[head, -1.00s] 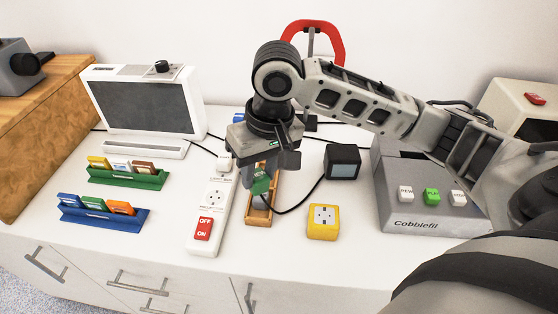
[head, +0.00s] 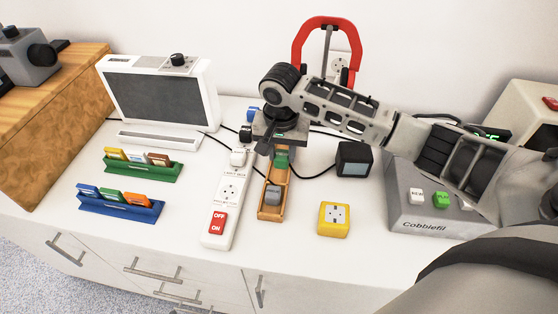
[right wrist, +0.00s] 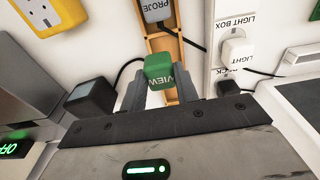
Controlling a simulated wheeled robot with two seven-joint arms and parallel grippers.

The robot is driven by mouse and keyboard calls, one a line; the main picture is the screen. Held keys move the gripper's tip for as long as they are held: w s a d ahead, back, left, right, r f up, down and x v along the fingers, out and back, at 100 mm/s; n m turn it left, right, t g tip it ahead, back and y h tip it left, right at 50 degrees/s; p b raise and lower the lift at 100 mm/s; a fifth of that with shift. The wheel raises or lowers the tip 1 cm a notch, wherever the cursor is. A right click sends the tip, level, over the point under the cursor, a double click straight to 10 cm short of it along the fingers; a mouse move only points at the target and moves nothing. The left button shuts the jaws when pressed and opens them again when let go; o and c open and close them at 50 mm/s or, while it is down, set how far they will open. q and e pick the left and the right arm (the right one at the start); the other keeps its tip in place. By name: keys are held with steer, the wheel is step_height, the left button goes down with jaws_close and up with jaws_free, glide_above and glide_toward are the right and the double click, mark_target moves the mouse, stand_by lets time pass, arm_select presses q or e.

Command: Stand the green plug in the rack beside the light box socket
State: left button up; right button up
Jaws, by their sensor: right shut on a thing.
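My right gripper (head: 280,150) is shut on the green plug (head: 281,160), over the far part of the wooden rack (head: 270,215). In the right wrist view the green plug (right wrist: 165,72) sits between the fingers, with lettering starting "VIEW". Whether it touches the rack floor I cannot tell. A grey plug (head: 272,193) stands in the near part of the rack. My left gripper is not in view.
A yellow socket box (head: 334,220) and a dark cube with a cord (head: 353,160) stand right of the rack. Green (head: 143,172) and blue (head: 120,207) card holders stand left. A grey button box (head: 425,205) is at right.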

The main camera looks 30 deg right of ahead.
mark_target(279, 149)
steer(key=shift+w+d+f, duration=0.2)
steer(key=shift+w+f, duration=0.85)
steer(key=shift+f, duration=0.1)
steer(key=shift+w+f, duration=0.1)
steer(key=shift+f, duration=1.6)
steer(key=shift+f, duration=0.15)
steer(key=o, duration=1)
steer(key=r, duration=0.8)
steer(key=s+r, duration=0.1)
steer(key=r, duration=0.3)
steer(key=shift+a+r, duration=0.15)
steer(key=shift+a, duration=0.15)
